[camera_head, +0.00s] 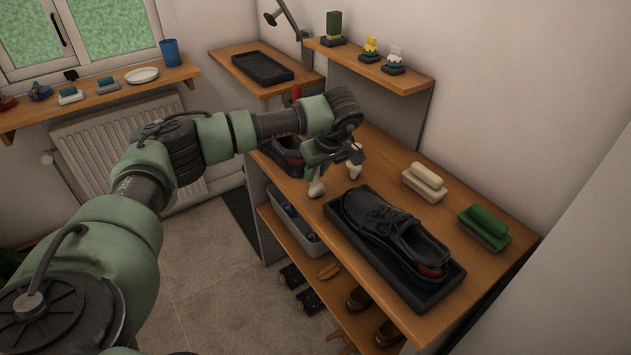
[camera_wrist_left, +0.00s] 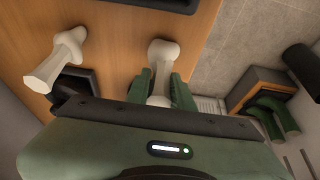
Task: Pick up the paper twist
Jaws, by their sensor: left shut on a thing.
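Two pale paper twists show. One paper twist (camera_head: 316,187) hangs below my left gripper (camera_head: 322,168), near the bench's front edge; in the wrist view it (camera_wrist_left: 163,52) stands out from between the green fingers (camera_wrist_left: 160,88). The gripper is shut on it, and its gripped part is partly hidden. I cannot tell whether its lower end touches the bench. A second paper twist (camera_head: 354,171) is just right of the gripper; in the wrist view it (camera_wrist_left: 58,62) is apart from the fingers, at the left. My right gripper is not in view.
A dark shoe (camera_head: 385,224) lies in a black tray (camera_head: 440,290) right of the gripper. Another shoe (camera_head: 287,154) is behind it. Cream (camera_head: 424,184) and green (camera_head: 485,228) brushes lie farther right. A grey bin (camera_head: 312,243) stands on the lower shelf. A raised shelf (camera_head: 410,77) holds small items.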

